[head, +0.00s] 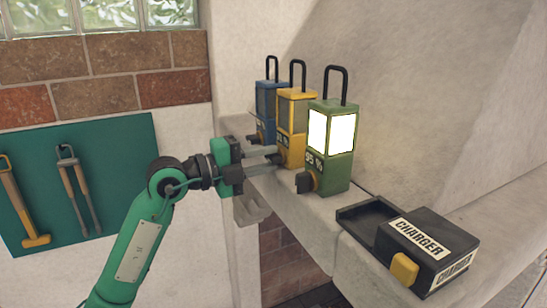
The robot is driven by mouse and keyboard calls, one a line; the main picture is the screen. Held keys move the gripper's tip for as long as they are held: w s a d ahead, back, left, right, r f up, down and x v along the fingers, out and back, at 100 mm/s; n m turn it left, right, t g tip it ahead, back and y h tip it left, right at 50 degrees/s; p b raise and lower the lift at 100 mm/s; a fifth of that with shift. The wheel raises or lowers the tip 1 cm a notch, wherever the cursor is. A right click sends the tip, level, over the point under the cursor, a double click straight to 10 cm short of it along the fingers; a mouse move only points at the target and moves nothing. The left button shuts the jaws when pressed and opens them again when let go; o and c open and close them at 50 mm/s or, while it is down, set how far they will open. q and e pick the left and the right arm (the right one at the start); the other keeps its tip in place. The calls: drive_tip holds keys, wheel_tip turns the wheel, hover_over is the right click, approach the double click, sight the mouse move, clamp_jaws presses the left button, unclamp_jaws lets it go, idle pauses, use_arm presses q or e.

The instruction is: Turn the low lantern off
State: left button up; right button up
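Three lanterns stand upright in a row on the pale stone ledge. The green lantern (330,172) is nearest; its panel glows white and its label appears to read 95 %. The yellow lantern (298,112) is in the middle with a dull, unlit panel; its number is partly hidden. The blue lantern (265,100) is farthest, its panel dark and its label mostly covered. My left gripper (279,160) points right, its two fingers apart at the dark knob low on the yellow lantern. I cannot tell whether they clamp it. My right gripper is not in view.
A black charger (432,268) with an empty tray and a yellow button sits on the ledge at the right front. The green lantern's dark-and-orange knob (305,183) juts out close to my fingers. A green tool board (120,150) hangs on the left wall.

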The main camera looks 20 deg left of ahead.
use_arm(q)
drive_tip(key=b+v, duration=0.1)
drive_tip(key=v, duration=0.5)
drive_tip(key=shift+s+a+b, duration=0.2)
drive_tip(key=shift+s+b, duration=0.05)
drive_tip(key=shift+b, duration=0.15)
drive_tip(key=shift+s+a+f, duration=0.1)
drive_tip(key=shift+s+a, duration=0.05)
drive_tip(key=shift+a, duration=0.05)
